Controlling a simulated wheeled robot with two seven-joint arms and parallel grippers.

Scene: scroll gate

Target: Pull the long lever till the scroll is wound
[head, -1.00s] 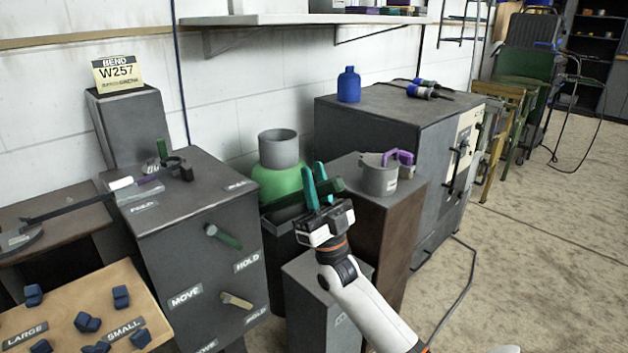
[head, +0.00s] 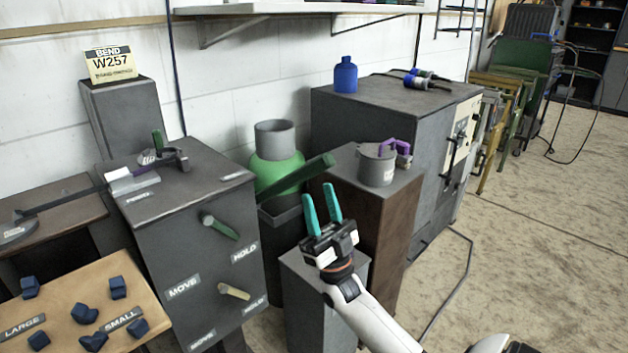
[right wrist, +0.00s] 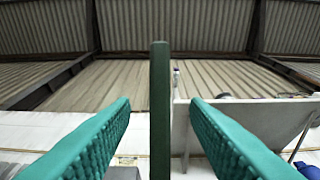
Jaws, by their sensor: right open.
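The long dark green lever (head: 305,174) slants up to the right from beside the grey cabinet, in front of a green vessel (head: 268,172). A dark green upright bar (right wrist: 160,110), apparently the lever, shows between the fingers in the right wrist view. My right gripper (head: 321,190) is open, its teal fingers pointing up just below the lever's outer end. I see no finger closed on it. A dark strip (head: 75,203) runs to a fixture (head: 160,160) on the cabinet top; I cannot tell how far it is wound. My left gripper is out of view.
Short handles (head: 221,228) stick out of the cabinet's front (head: 190,262). A grey pot (head: 377,165) stands on a brown pedestal (head: 398,215) right of the lever. A low grey box (head: 312,305) is beneath my gripper. Floor at right is open.

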